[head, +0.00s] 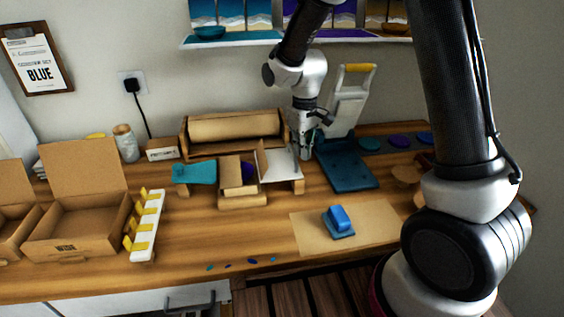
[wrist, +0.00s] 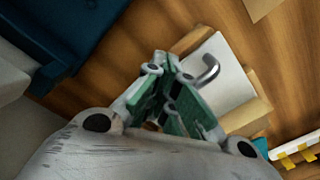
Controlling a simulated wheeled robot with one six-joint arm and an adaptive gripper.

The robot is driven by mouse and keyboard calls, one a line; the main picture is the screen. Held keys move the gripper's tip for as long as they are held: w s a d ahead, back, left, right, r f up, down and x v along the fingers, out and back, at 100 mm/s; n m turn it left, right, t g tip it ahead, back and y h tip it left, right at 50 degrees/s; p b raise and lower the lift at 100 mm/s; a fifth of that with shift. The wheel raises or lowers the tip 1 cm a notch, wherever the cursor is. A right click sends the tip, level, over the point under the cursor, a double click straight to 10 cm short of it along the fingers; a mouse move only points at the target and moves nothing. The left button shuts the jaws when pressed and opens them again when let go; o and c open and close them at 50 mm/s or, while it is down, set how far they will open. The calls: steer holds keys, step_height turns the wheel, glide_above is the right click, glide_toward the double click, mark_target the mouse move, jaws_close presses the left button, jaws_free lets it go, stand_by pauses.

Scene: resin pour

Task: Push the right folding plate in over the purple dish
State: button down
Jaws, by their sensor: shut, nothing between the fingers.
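The right folding plate (head: 279,163) is a pale white panel at the right of the folding fixture; it also shows in the wrist view (wrist: 226,92) with a curved metal handle (wrist: 207,72) on it. The purple dish (head: 247,169) is partly visible, left of that plate, behind a cardboard-coloured block. My gripper (head: 303,153) is just beyond the plate's right side. In the wrist view my gripper (wrist: 172,65) has its green-padded fingers together and empty, close to the plate's edge and handle. Whether they touch is unclear.
A teal plate (head: 195,173) lies at the left of the fixture. A dark blue press base (head: 345,171) stands close on the right. A wooden holder (head: 232,129) is behind. A brown mat (head: 310,237) with a blue block (head: 339,218) lies in front; the counter left of it is mostly clear.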

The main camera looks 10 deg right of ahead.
steer(key=shift+a, duration=3)
steer(key=shift+d, duration=4.5)
step_height(320, 180, up, 10)
